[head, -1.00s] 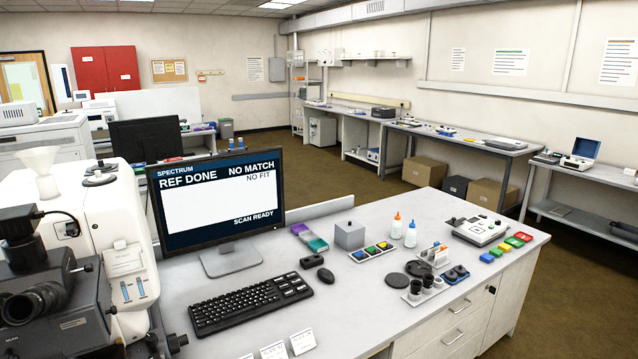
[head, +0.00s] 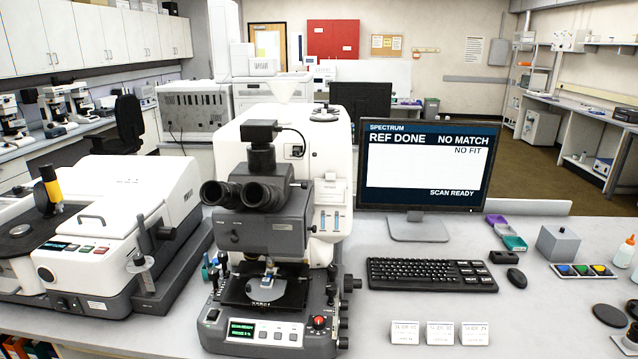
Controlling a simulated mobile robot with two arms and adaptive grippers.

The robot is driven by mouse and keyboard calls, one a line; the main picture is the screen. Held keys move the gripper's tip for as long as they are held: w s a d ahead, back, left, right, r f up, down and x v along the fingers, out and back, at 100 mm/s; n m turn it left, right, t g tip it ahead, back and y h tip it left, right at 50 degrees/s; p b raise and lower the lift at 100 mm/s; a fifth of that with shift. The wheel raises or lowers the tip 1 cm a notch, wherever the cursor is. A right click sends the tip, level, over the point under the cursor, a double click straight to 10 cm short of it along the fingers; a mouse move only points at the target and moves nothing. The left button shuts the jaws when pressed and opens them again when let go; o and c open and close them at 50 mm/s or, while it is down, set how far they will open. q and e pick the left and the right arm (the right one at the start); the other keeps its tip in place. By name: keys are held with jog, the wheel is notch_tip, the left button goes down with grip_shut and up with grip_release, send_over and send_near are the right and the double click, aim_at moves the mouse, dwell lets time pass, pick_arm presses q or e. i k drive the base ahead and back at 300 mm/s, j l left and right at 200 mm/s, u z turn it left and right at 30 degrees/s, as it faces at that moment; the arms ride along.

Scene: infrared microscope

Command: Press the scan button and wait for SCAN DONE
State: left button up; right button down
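The infrared microscope (head: 265,220) stands in the middle of the bench, with black eyepieces and a white rear housing. Its front base carries a small green-lit display (head: 242,328), a row of pale buttons (head: 278,334) and a red knob (head: 319,321). The button labels are too small to read, so I cannot tell which is the scan button. The monitor (head: 428,168) to its right reads SPECTRUM, REF DONE, NO MATCH, NO FIT and SCAN READY, above and on a blank white plot. Neither of my grippers is in view.
A keyboard (head: 431,275) and mouse (head: 516,276) lie below the monitor. Several white label cards (head: 442,333) stand at the front edge. A large white instrument (head: 105,240) fills the left. A tray of coloured pieces (head: 583,271) lies right.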

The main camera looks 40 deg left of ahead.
aim_at(86, 249)
jog(key=u, duration=2.3)
